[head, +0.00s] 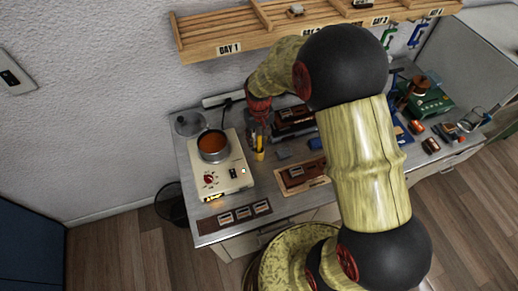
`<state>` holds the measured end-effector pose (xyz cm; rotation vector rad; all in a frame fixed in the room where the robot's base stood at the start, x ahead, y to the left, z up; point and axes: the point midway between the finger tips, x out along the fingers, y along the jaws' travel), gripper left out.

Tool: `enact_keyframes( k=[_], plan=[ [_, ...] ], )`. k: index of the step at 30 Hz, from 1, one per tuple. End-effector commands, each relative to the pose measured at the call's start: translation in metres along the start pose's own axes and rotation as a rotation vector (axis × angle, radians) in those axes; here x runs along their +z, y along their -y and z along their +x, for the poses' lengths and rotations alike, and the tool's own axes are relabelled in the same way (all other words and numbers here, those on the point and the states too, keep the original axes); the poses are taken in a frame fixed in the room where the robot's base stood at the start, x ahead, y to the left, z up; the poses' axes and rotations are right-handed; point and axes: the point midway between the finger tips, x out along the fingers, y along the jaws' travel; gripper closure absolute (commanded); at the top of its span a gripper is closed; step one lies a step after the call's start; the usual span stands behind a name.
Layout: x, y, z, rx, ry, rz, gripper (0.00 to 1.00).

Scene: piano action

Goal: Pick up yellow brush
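A small yellow upright thing (259,154), likely the yellow brush, shows on the bench just right of the cream hot plate. Whether it stands in a holder or on the bench is too small to tell. My gripper (259,132) points down from the bent arm, right above the yellow thing and very close to it. The fingers are small and dark, and I cannot tell whether they are apart, closed, or touching it.
A pot of orange-brown liquid (213,144) sits on the hot plate (221,181), left of my gripper. Brown blocks (299,174) lie to the right. A wooden shelf (235,38) labelled in bays hangs above. My arm hides the bench's middle; tools crowd its right end.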

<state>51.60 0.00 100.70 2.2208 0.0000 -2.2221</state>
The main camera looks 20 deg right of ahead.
Motion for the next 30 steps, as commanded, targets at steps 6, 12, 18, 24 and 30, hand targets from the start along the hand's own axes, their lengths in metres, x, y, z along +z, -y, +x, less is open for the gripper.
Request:
enact_keyframes(
  k=[6,12,18,24,30],
  plan=[
    [0.0001,0.0,0.011,0.0,0.0,0.0,0.63],
    [0.0002,0.0,0.0106,0.0,0.0,0.0,0.69],
    [0.0002,0.0,0.0105,0.0,0.0,0.0,0.8],
    [0.0001,0.0,0.0105,0.0,0.0,0.0,0.92],
    [0.0001,0.0,0.0104,0.0,0.0,0.0,1.0]
  ],
)
